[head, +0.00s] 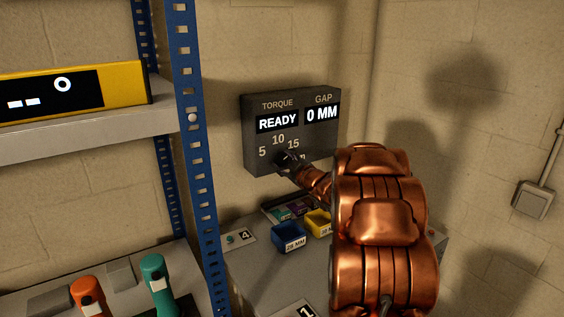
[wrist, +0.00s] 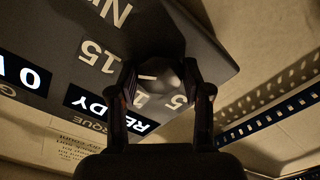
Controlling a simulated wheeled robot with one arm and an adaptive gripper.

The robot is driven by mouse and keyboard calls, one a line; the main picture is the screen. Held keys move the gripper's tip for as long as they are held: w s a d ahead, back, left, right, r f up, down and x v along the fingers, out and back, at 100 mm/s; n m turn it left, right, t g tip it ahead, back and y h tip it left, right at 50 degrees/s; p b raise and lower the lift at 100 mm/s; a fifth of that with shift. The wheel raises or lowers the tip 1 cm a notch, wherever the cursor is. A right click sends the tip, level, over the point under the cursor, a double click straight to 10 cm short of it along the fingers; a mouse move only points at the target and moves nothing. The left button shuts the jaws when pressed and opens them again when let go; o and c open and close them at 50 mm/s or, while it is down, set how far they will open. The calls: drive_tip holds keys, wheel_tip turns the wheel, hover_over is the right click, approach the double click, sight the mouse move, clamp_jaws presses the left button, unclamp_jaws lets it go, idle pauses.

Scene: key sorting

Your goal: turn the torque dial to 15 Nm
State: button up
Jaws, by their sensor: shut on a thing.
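The dark control panel (head: 256,103) is on the wall, with "TORQUE" and "GAP" labels. Its displays read "READY" (head: 277,122) and "0 MM" (head: 322,114). Below are the marks 5 (head: 262,152), 10 and 15 (head: 293,143). My gripper (head: 289,161) is at the torque dial and hides most of it in the head view. In the wrist view, my gripper (wrist: 160,90) is shut on the round dial (wrist: 163,74), one finger on each side. A white line on the dial points left, roughly toward the 15 (wrist: 98,57); its exact setting cannot be told.
A blue-post shelf (head: 193,140) stands left, with a yellow device (head: 128,82) on it and orange and teal tools (head: 157,280) below. A blue bin (head: 288,238) and a yellow bin (head: 318,222) sit on the bench under the panel. My arm hides part of the bench.

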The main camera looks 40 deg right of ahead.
drive_tip(key=o, duration=1.2)
drive_tip(key=shift+c, duration=0.2)
drive_tip(key=shift+s, duration=0.1)
drive_tip(key=s, duration=1.2)
drive_tip(key=shift+a, duration=0.35)
drive_tip(key=shift+w, duration=0.1)
